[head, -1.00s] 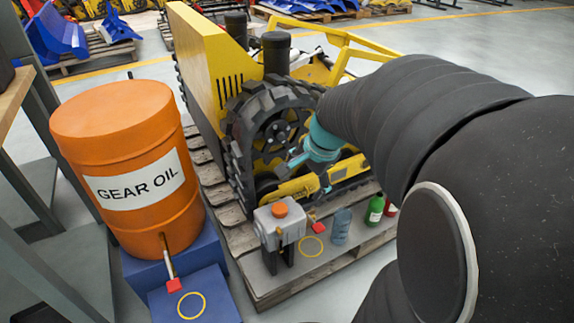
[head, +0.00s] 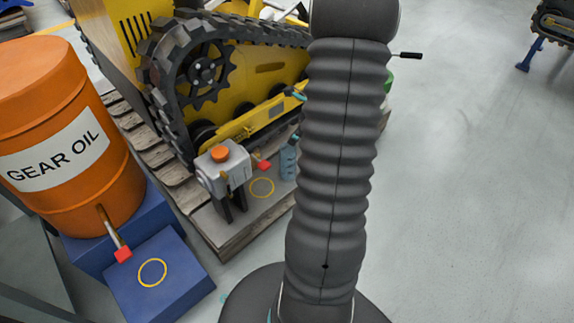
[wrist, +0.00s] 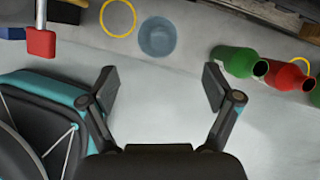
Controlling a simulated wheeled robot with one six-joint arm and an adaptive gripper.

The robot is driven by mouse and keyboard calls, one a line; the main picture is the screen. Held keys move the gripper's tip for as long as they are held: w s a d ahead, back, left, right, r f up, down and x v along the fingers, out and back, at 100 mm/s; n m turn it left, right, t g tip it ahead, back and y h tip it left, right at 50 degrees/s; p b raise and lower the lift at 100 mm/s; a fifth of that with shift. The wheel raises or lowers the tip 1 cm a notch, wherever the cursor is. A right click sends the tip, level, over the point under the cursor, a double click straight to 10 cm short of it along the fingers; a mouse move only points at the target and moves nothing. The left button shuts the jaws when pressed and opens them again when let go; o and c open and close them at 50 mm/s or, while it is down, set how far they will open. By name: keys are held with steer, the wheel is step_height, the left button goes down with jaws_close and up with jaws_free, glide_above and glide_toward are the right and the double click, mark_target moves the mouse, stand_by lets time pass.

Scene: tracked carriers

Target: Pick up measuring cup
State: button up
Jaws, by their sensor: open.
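The measuring cup (head: 288,161) is a translucent blue cup on the grey pallet top in the head view, partly hidden by my arm. In the wrist view the cup (wrist: 157,37) is seen from above, upright, at the top centre. My gripper (wrist: 160,82) is open and empty. Its two fingers are spread wide and the cup lies ahead of the gap between them, apart from both. In the head view my arm hides most of the gripper.
A tracked yellow machine (head: 262,78) stands behind.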

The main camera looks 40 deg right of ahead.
steer(key=b, duration=0.1)
glide_toward(289, 151)
steer(key=a+f, duration=0.1)
steer(key=a, duration=0.1)
steer(key=shift+s+a+b+x, duration=0.15)
steer(key=shift+b+x, duration=0.35)
steer(key=shift+x, duration=0.9)
steer(key=shift+s+a+b+x, duration=0.15)
steer(key=shift+b+x, duration=0.35)
steer(key=shift+x, duration=0.85)
steer(key=c, duration=1.5)
